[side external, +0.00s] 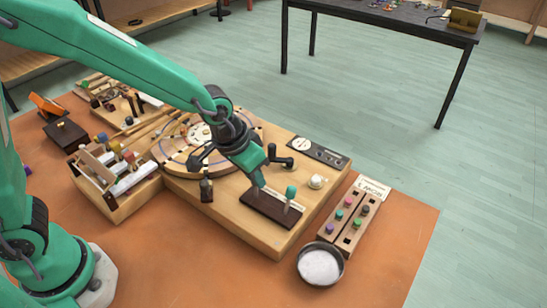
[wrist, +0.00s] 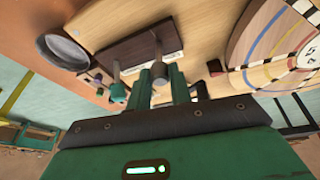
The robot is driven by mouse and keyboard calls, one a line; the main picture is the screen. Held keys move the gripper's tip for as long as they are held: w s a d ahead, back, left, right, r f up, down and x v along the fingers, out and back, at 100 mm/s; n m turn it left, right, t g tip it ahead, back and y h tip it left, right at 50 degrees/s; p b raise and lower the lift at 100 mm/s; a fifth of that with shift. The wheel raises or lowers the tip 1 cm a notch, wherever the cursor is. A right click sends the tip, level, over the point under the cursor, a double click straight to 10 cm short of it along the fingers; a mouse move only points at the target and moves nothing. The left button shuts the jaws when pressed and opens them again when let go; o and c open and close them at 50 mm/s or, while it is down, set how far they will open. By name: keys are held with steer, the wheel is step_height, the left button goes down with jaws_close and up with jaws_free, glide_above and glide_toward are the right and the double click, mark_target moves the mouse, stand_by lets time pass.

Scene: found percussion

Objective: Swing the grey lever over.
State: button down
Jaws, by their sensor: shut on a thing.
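The grey lever shows its grey knob (wrist: 159,71) in the wrist view, between the two green fingers of my gripper (wrist: 161,84). My gripper is shut on that knob. In the side view my gripper (side external: 260,182) reaches down over the left part of a dark slotted plate (side external: 268,212), and it hides the grey lever there. The plate also shows in the wrist view (wrist: 120,50). A second lever with a green knob (side external: 291,191) stands on the same plate, just right of my gripper; the green knob shows in the wrist view (wrist: 118,92) too.
The plate sits on a wooden box (side external: 240,222). A black crank (side external: 281,160) and a white knob (side external: 317,181) stand behind the levers. A round wheel (side external: 177,157) is at the left. A peg block (side external: 347,226) and a bowl (side external: 320,266) stand at the right.

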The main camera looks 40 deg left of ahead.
steer(key=shift+s+d+f, duration=0.1)
steer(key=shift+s, duration=0.15)
steer(key=c, duration=1.3)
jaws_free()
steer(key=shift+v, duration=0.85)
steer(key=v, duration=0.6)
steer(key=shift+s, duration=0.1)
